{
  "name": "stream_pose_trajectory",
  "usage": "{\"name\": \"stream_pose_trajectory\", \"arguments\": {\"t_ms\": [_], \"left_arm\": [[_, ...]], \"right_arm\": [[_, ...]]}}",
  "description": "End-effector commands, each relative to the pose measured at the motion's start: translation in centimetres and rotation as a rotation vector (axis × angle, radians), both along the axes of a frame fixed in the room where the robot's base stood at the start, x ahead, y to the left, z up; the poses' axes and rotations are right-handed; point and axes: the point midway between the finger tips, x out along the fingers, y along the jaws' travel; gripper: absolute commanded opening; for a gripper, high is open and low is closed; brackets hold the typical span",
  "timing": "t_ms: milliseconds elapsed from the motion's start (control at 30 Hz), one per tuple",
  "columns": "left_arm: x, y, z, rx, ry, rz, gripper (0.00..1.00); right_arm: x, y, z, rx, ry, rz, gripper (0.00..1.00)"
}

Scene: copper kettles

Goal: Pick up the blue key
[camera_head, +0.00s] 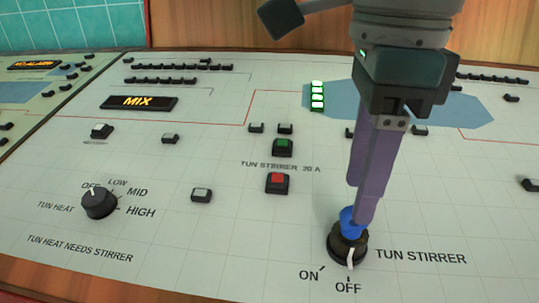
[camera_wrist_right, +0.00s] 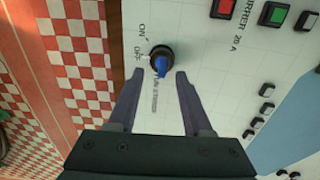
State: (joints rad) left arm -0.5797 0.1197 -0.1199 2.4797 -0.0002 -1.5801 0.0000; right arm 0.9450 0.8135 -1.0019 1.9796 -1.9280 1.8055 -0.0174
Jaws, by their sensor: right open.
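The blue key (camera_head: 349,218) stands in a round dark switch (camera_head: 343,247) labelled TUN STIRRER, near the front of the panel. The switch's white pointer is toward OFF. My right gripper (camera_head: 362,205) comes down from above, its fingers at the key and partly covering it in the head view. In the right wrist view the gripper (camera_wrist_right: 158,78) is open, with a gap between its fingertips. The blue key (camera_wrist_right: 161,67) shows around that gap, near the tips. I cannot tell whether either finger touches it. My left gripper is not in view.
A TUN HEAT knob (camera_head: 99,203) stands at the left. A red button (camera_head: 277,182) and a green button (camera_head: 282,147) stand left of my right gripper. A lit MIX display (camera_head: 139,102) is farther back.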

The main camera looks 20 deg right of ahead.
Motion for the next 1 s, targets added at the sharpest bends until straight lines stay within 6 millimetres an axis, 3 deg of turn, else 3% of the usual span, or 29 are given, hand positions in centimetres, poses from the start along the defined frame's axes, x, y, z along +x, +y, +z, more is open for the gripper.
{"name": "stream_pose_trajectory", "arguments": {"t_ms": [233,567,1000], "left_arm": [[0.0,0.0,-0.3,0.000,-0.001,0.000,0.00],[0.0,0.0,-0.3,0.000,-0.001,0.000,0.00],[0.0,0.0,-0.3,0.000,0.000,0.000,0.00]], "right_arm": [[0.1,-0.5,-3.9,0.000,0.004,0.000,0.50],[0.1,-0.5,-4.6,0.002,0.001,0.001,0.50],[0.1,-0.5,-4.6,0.002,0.001,0.001,0.01]]}}
